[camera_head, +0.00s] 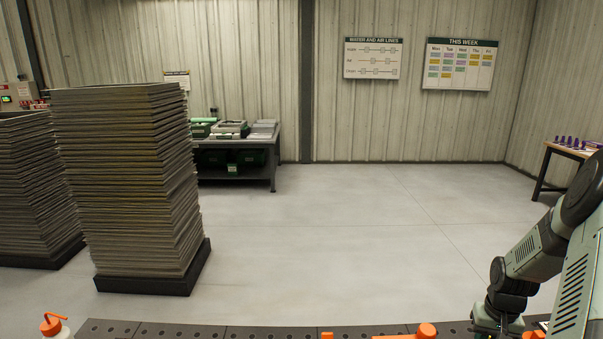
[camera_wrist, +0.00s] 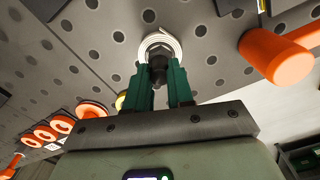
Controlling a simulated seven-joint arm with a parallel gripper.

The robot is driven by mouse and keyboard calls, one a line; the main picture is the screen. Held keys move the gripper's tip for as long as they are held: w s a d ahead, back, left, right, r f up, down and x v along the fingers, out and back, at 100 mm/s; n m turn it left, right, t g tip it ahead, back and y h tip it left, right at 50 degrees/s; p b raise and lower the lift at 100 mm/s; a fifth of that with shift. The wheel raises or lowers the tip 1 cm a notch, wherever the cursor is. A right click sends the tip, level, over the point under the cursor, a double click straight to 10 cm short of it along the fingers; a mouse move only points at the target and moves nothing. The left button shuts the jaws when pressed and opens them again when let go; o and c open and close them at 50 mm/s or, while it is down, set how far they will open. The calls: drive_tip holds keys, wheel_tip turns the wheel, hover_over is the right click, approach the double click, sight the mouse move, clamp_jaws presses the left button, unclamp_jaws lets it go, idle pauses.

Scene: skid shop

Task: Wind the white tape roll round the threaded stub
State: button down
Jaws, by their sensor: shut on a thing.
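The white tape roll (camera_wrist: 172,42) shows as a white ring at the tips of my gripper (camera_wrist: 160,72) in the wrist view. The gripper's two green fingers are shut on it at its near side. A dark, stub-like piece (camera_wrist: 160,62) shows in the middle of the ring and between the fingers. I cannot tell whether the ring is round this piece or only in line with it, and no thread can be made out. In the head view my arm reaches down at the lower right, and the fingertips and roll are not clear there.
The dark bench top (camera_wrist: 95,45) has a grid of holes. A large orange part (camera_wrist: 275,55) lies close right of the roll in the wrist view. Several orange rings (camera_wrist: 62,124) lie at left, and a yellow item (camera_wrist: 120,101) is beside the fingers. An orange-topped bottle (camera_head: 53,326) stands at the bench's left.

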drive_tip(key=shift+r, duration=2.8)
drive_tip(key=shift+s, duration=0.1)
drive_tip(key=s+d+r, duration=0.2)
drive_tip(key=s+r, duration=0.3)
drive_tip(key=s, duration=0.5)
drive_tip(key=shift+s+d+r+n, duration=0.3)
drive_tip(key=shift+s+r+n, duration=0.05)
drive_tip(key=shift+n, duration=0.05)
drive_tip(key=shift+f, duration=0.25)
drive_tip(key=shift+f, duration=1.85)
drive_tip(key=shift+f, duration=0.1)
drive_tip(key=shift+s+d, duration=0.5)
drive_tip(key=shift+s, duration=0.05)
